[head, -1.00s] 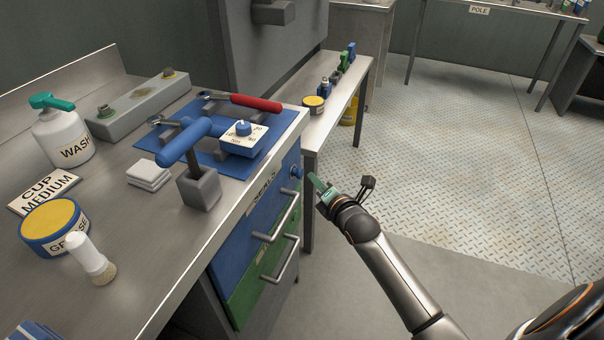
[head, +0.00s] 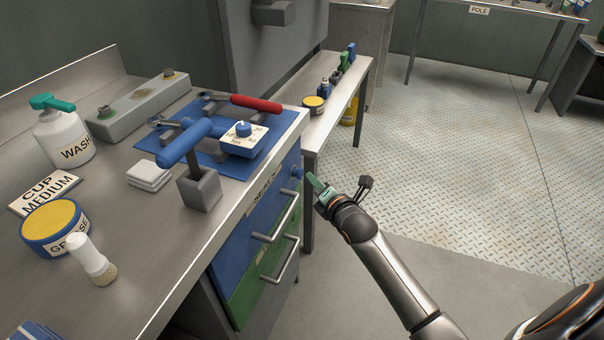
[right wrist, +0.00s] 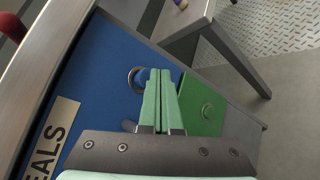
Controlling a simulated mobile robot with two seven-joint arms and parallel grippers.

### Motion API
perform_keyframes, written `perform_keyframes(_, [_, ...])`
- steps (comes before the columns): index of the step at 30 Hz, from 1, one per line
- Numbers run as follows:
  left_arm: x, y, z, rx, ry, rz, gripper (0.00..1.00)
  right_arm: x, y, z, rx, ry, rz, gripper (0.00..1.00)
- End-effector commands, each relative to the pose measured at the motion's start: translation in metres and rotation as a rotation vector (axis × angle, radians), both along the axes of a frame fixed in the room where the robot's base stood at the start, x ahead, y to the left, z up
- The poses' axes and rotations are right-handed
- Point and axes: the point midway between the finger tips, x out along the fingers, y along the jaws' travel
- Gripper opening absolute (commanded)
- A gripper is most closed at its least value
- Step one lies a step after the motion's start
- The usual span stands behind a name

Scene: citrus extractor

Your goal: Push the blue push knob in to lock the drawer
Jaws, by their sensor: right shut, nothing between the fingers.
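The blue push knob (head: 297,172) stands out from the drawer cabinet at the upper right of the blue "SEALS" drawer front (head: 240,228). In the right wrist view the knob (right wrist: 140,78) shows with a ring around it, partly hidden behind my fingers. My right gripper (head: 310,177) is shut and empty, its green fingertips pointing at the drawer front just beside the knob. In the right wrist view the fingertips (right wrist: 160,74) overlap the knob's right side; I cannot tell whether they touch it. The drawer looks closed. My left gripper is not in view.
A green drawer (head: 262,268) with a bar handle lies below the blue one, whose handle (head: 278,218) also sticks out. The steel bench top (head: 130,240) overhangs the drawers. A side table (head: 330,110) stands behind. The floor to the right is clear.

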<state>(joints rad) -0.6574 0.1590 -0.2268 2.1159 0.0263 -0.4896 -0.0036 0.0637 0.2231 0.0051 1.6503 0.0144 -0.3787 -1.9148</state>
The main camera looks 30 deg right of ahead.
Motion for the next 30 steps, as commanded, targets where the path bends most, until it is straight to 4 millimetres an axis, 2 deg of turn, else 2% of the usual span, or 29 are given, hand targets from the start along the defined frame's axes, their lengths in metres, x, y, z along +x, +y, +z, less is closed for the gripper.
perform_keyframes(30, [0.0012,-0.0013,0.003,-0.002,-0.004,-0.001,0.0,0.0083,0.0074,-0.0002,0.001,0.0,0.001,0.0])
